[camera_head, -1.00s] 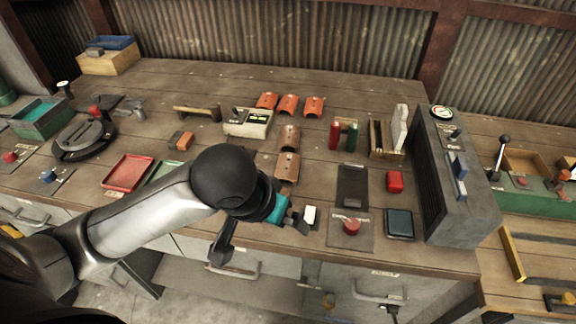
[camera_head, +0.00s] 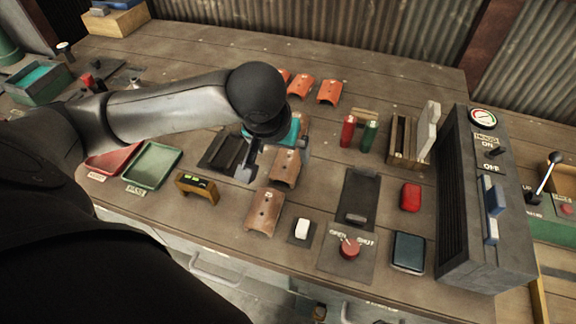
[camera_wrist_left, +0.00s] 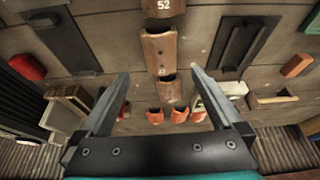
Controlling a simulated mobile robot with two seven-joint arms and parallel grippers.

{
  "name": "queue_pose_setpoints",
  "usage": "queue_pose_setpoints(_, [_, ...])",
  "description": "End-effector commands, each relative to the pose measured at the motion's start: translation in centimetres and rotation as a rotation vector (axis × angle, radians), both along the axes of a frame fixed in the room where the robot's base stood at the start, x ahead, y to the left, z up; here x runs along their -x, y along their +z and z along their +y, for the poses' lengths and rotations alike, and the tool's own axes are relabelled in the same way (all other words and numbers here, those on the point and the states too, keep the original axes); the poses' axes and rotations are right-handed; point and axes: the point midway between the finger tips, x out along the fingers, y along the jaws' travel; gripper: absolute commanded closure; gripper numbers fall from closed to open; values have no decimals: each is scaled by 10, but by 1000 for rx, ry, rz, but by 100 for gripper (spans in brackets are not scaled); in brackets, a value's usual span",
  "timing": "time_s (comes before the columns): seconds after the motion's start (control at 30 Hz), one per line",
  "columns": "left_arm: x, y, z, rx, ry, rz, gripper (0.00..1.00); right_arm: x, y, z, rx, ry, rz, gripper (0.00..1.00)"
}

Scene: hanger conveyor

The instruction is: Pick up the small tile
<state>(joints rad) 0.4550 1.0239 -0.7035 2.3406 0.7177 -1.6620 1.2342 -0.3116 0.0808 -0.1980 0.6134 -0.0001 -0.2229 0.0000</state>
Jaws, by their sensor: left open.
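Brown curved tiles lie in a column: a front one (camera_head: 264,212), a middle one (camera_head: 285,167), and a back one partly hidden by my arm. Three smaller orange curved tiles (camera_head: 330,91) lie in a row behind them. I cannot tell which tile is the small one. My left gripper (camera_head: 272,165) is above the brown column, partly hidden under its wrist. In the left wrist view the open, empty fingers (camera_wrist_left: 158,76) straddle the line of a brown tile (camera_wrist_left: 162,52), with another (camera_wrist_left: 168,90) and orange tiles (camera_wrist_left: 179,115) lower down. My right gripper is not visible.
Red and green trays (camera_head: 153,167) are at left.

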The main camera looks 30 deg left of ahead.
Motion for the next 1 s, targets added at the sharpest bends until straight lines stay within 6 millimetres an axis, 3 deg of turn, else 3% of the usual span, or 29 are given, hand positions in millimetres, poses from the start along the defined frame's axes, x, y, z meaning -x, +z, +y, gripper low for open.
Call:
queue_pose_setpoints(0.1, [-9,-23,2,0,0,0,0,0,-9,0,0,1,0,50])
queue_pose_setpoints(0.37, [-17,-40,5,-1,-1,-1,0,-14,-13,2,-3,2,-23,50])
queue_pose_setpoints(0.7, [-37,-80,12,-1,-2,0,0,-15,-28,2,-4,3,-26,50])
queue_pose_setpoints(1.0, [-39,-83,12,-1,-3,-2,0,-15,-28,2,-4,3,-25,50])
